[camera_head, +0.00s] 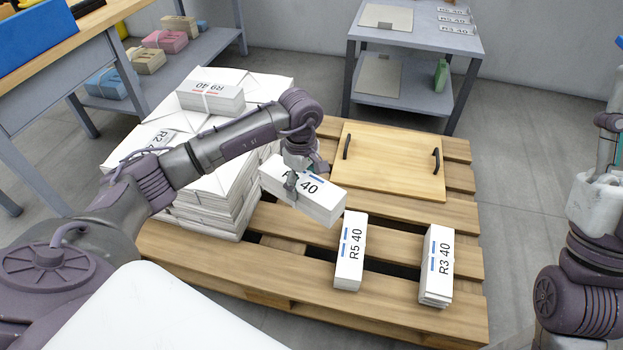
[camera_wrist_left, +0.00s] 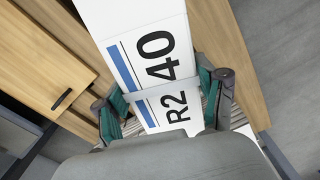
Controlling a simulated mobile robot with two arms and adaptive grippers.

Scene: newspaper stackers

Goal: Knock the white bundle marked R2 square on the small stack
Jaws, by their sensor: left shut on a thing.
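My left gripper (camera_head: 291,182) is shut on a white bundle (camera_head: 318,204) with a blue stripe, which reads R2 40 in the left wrist view (camera_wrist_left: 155,60). The gripper (camera_wrist_left: 165,98) grips it across its band, one finger on each side. In the head view the bundle is tilted, above or against the pallet, just right of the big white stack (camera_head: 215,215); I cannot tell whether it touches the slats. Bundle R5 40 (camera_head: 350,250) and bundle R3 40 (camera_head: 437,264) lie on the pallet, the latter showing layered edges. My right gripper is outside the view.
The wooden pallet (camera_head: 280,280) has bare slats around R5 and R3. A board with two dark handles (camera_head: 390,165) lies at its back. A grey table (camera_head: 415,40) stands behind.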

